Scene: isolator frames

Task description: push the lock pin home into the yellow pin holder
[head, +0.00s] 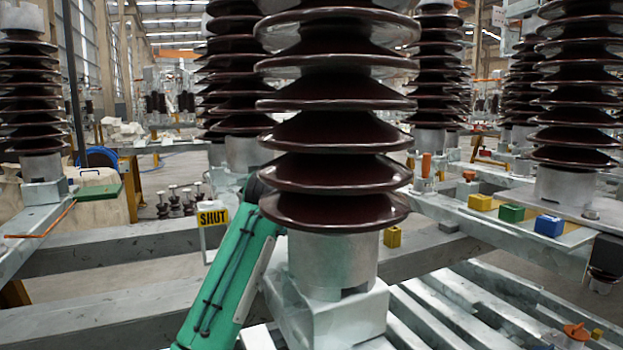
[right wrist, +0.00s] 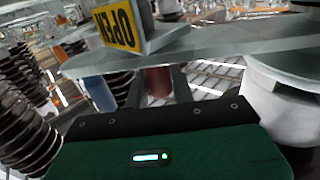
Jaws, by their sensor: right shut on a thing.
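In the right wrist view my right gripper (right wrist: 157,75) reaches away from its green body, with its two dark fingers on either side of a reddish-brown piece (right wrist: 157,82). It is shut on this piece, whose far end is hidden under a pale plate. I cannot tell for certain whether the piece is the lock pin. In the head view a yellow block (head: 480,201) sits at the right beside a green and a blue block. Another yellow block (head: 392,237) is just right of the central insulator. I cannot tell which is the yellow pin holder. Neither gripper shows in the head view.
A large ribbed brown insulator (head: 335,150) on a metal base fills the middle of the head view and hides what is behind it. A SHUT sign (head: 213,217) stands left of it. An OPEN sign (right wrist: 113,33) stands on the pale plate (right wrist: 220,58) close ahead of the right gripper.

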